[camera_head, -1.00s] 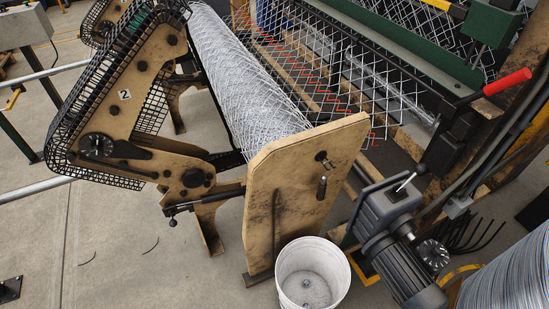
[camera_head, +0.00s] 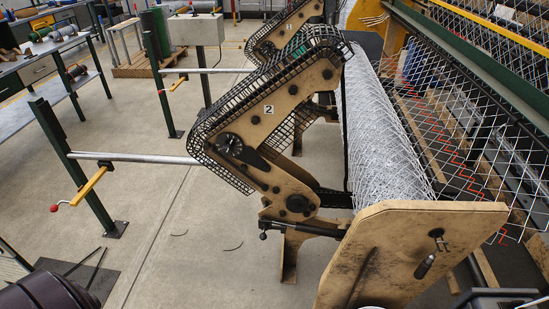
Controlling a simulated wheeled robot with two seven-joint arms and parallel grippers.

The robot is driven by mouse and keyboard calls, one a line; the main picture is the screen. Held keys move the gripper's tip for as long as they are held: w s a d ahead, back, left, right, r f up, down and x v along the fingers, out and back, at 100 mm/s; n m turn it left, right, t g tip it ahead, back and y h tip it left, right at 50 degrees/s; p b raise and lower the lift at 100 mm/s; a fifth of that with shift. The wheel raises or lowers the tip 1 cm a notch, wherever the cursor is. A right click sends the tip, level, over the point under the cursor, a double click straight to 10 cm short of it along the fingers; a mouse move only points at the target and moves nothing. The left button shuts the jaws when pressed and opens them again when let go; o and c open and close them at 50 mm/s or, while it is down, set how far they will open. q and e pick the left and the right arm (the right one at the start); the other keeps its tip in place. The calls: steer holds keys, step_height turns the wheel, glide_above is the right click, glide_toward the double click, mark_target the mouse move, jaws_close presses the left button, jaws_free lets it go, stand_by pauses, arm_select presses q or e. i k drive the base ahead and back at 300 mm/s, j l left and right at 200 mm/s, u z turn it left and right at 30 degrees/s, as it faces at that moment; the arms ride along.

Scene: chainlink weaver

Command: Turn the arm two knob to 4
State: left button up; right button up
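The arm marked 2 (camera_head: 258,119) is a tan plate arm with a black mesh guard along its edge, near the middle of the view. Its knob (camera_head: 230,144) is a round black dial on the lower left part of the arm, below and left of the "2" label (camera_head: 269,109). Light marks show on the dial, but they are too small to read, so its setting cannot be told. Neither of my grippers shows in the view, and nothing touches the knob.
A wire mesh roll (camera_head: 385,140) lies right of the arm. A tan end plate (camera_head: 410,250) stands in front right. A rail on a green post (camera_head: 85,175) with a yellow crank (camera_head: 88,187) stands left. Bare concrete floor (camera_head: 180,250) lies between post and arm.

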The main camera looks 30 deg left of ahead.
mark_target(228, 149)
steer(key=u, duration=1.25)
